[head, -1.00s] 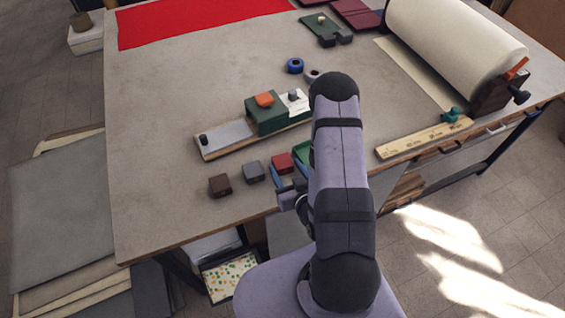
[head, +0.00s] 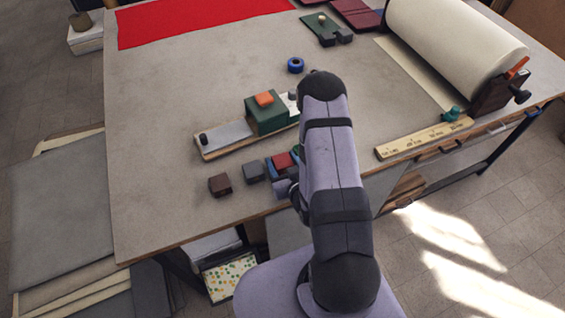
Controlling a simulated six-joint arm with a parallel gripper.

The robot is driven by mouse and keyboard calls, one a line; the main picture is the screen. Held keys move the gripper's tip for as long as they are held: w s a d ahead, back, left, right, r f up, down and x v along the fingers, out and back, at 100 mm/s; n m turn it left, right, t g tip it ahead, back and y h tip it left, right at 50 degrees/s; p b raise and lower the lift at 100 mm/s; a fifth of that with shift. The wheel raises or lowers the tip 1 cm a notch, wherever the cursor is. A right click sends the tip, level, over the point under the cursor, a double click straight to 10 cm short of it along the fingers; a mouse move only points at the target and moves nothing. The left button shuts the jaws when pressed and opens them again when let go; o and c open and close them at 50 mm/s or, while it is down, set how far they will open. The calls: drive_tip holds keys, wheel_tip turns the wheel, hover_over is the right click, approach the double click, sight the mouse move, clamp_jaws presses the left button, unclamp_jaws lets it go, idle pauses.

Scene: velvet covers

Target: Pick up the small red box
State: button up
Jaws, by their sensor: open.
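The small red box (head: 281,160) sits on the grey table top near its front edge, in a row with a grey box (head: 254,172) and a brown box (head: 220,185) to its left. My gripper (head: 283,163) is open at the red box. One blue finger shows along the box's left side and a bit of blue shows at its right. Whether the fingers touch it I cannot tell. The front of the box is partly covered by my gripper, and my arm hides what lies to the right.
Behind the row, a long board (head: 226,139) carries a dark green box (head: 266,115) with an orange piece (head: 264,99) on top. A wooden ruler (head: 425,138) lies on the right. The table's left part is clear.

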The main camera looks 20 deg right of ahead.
sight(282, 159)
drive_tip(key=shift+c, duration=0.3)
drive_tip(key=c, duration=0.8)
drive_tip(key=shift+o, duration=0.2)
drive_tip(key=shift+r, duration=0.15)
drive_tip(key=shift+r, duration=0.95)
wheel_tip(282, 159, up, 6)
drive_tip(key=shift+r+p, duration=0.2)
drive_tip(key=shift+p, duration=1)
drive_tip(key=shift+r+p, duration=0.75)
